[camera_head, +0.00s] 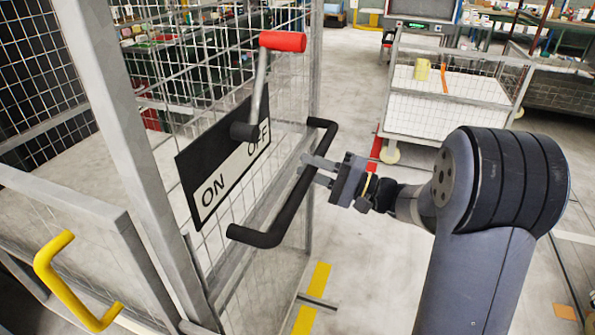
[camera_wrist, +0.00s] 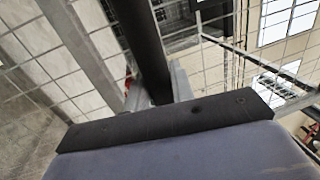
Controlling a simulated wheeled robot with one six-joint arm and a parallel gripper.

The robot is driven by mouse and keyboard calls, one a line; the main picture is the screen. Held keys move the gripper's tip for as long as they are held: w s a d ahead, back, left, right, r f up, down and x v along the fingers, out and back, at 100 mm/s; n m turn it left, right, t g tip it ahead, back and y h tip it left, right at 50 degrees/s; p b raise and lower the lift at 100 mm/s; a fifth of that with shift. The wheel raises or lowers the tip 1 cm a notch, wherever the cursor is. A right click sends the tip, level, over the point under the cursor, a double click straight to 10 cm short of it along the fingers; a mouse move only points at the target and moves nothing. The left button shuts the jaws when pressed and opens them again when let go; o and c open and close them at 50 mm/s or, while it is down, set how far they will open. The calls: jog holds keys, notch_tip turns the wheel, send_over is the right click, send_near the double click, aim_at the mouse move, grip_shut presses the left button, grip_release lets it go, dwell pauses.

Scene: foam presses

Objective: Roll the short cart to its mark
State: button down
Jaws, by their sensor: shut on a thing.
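My gripper (camera_head: 316,168) is shut on the black bar handle (camera_head: 276,222) of a mesh gate, at the handle's upper part. In the wrist view the black handle (camera_wrist: 148,50) runs between the fingers (camera_wrist: 156,92). A low white cart (camera_head: 445,113) with mesh sides and casters stands behind my arm at the upper right; it may be the short cart. I cannot tell whether this is the mark.
A mesh cage (camera_head: 130,108) fills the left side, with an ON/OFF plate (camera_head: 213,186) and a red-knobbed lever (camera_head: 283,41) by OFF. A yellow handle (camera_head: 62,275) is at the lower left. Yellow tape (camera_head: 313,296) lies on the floor. The central aisle (camera_head: 345,85) is clear.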

jog(key=v, duration=0.3)
jog(key=shift+r, duration=0.3)
jog(key=c, duration=1.2)
grip_release()
jog(key=shift+a, duration=0.1)
jog(key=shift+c, duration=0.2)
jog(key=b+v, duration=0.1)
jog(key=v, duration=0.9)
jog(key=shift+d, duration=0.4)
jog(key=shift+f, duration=0.1)
